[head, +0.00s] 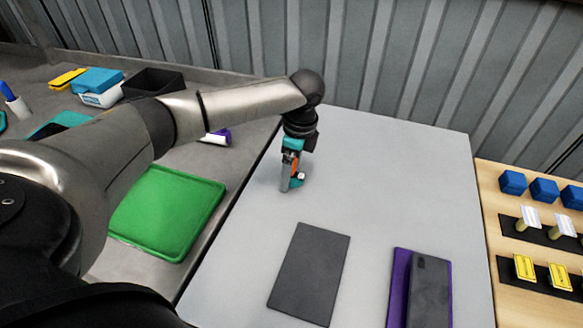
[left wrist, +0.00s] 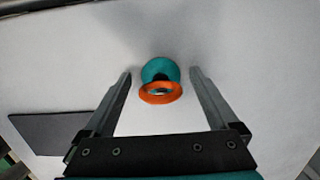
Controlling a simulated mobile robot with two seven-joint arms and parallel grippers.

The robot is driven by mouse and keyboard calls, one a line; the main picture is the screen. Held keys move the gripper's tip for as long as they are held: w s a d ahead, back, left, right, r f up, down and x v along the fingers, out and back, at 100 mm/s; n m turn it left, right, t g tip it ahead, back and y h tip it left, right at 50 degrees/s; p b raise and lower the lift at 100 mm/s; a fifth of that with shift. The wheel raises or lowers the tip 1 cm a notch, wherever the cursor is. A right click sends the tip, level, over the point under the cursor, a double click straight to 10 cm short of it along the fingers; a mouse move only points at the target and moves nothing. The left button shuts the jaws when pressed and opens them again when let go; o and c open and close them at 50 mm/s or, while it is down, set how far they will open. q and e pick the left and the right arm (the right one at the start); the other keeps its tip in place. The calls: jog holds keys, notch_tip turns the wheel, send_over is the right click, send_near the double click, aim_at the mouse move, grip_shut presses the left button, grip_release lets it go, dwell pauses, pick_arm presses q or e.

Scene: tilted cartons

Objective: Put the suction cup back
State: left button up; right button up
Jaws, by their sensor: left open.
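The suction cup shows in the left wrist view as a teal round body with an orange ring (left wrist: 160,92) on its nearer side. It lies between the two fingers of my left gripper (left wrist: 160,82), with a visible gap on each side. In the head view my left gripper (head: 291,184) points down, low over the light grey tabletop (head: 375,170). Its fingers partly hide the cup, which shows there as small orange and teal patches. The fingers are open. I cannot tell whether the cup touches the tabletop. My right gripper is not in view.
A dark flat plate (head: 309,272) lies on the tabletop, with a dark slab (head: 430,290) on a purple piece (head: 399,285) to its right. A green tray (head: 168,212) is left. A wooden board (head: 487,208) with blue blocks (head: 544,189) stands right. The tabletop's back is clear.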

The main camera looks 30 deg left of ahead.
pick_arm(q)
notch_tip(320, 180, up, 12)
jog(key=d+p, duration=0.1)
jog(key=p, duration=0.1)
jog(key=shift+w+d, duration=0.2)
jog(key=shift+r+p, duration=0.1)
jog(key=shift+p, duration=0.25)
